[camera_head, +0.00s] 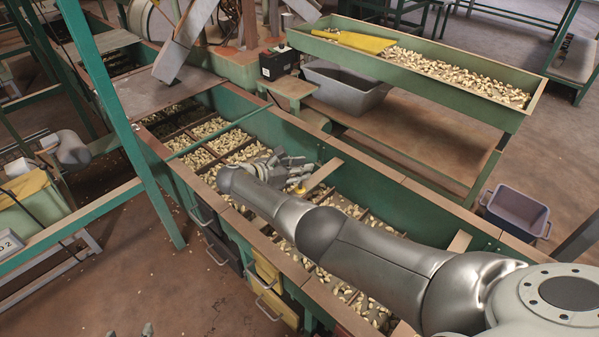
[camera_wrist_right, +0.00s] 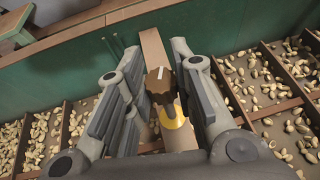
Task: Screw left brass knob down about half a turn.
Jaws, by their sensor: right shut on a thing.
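The left brass knob shows in the right wrist view as a brown lobed head (camera_wrist_right: 160,84) with a white mark, above a yellow brass collar (camera_wrist_right: 172,118). It stands on a wooden slat (camera_wrist_right: 153,45) across the hopper. My right gripper (camera_wrist_right: 160,80) is shut on the knob, one finger on each side. In the head view the right gripper (camera_head: 285,168) is at the slat (camera_head: 321,175), and only a bit of yellow brass (camera_head: 301,190) shows beside it. Two grey tips at the bottom edge look like my left gripper (camera_head: 129,331), spread apart and empty.
The long green hopper (camera_head: 290,135) has divided bays of nuts around the slat. A second slat (camera_head: 460,241) lies to the right, partly behind my right arm. A green tray of nuts (camera_head: 440,72) and a grey tub (camera_head: 345,88) stand behind. Yellow drawers (camera_head: 272,305) are in front.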

